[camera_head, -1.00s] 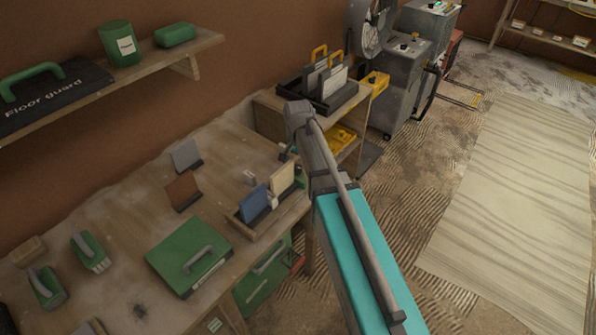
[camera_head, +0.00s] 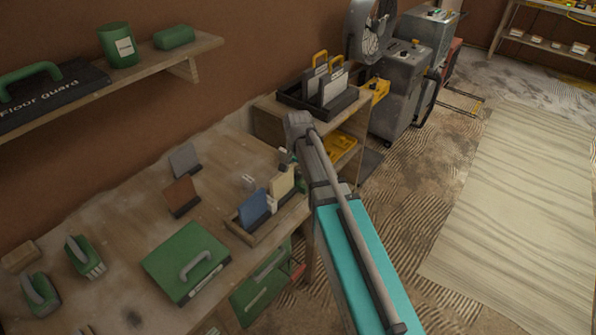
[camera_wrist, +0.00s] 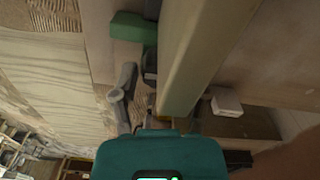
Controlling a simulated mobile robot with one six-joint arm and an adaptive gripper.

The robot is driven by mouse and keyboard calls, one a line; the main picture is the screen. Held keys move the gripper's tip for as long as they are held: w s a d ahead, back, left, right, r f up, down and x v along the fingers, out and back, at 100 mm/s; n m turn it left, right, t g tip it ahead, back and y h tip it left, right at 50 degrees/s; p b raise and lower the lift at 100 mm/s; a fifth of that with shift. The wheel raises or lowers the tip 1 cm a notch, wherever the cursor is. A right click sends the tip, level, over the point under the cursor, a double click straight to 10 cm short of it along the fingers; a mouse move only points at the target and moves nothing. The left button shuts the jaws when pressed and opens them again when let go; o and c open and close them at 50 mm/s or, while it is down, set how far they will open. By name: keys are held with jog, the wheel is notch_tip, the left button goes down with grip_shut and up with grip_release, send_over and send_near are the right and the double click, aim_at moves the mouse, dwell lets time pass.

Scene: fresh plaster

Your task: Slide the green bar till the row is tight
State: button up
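A wooden rack (camera_head: 237,230) on the workbench holds a blue panel (camera_head: 254,207) and a cream panel (camera_head: 282,184), close together, with a small pale piece (camera_head: 271,203) between them. My gripper (camera_head: 287,160) is low behind the rack's right end, mostly hidden by my arm. A small green part (camera_head: 301,182) shows beside the cream panel; I cannot tell whether it is the green bar. In the wrist view, a green block (camera_wrist: 130,27) lies beyond a large cream panel close to the camera (camera_wrist: 205,50). One grey finger part (camera_wrist: 120,95) shows; the grip itself is hidden.
A green case (camera_head: 187,262) lies left of the rack. Brown (camera_head: 181,196) and grey (camera_head: 184,160) panels stand behind it. A shelf unit with a black tray (camera_head: 335,106) is just beyond my gripper. The middle of the bench is mostly clear.

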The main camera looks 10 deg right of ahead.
grip_shut()
jog(key=shift+s+a, duration=0.15)
jog(key=shift+a, duration=0.05)
jog(key=shift+o, duration=2.3)
grip_release()
jog(key=shift+d, duration=0.15)
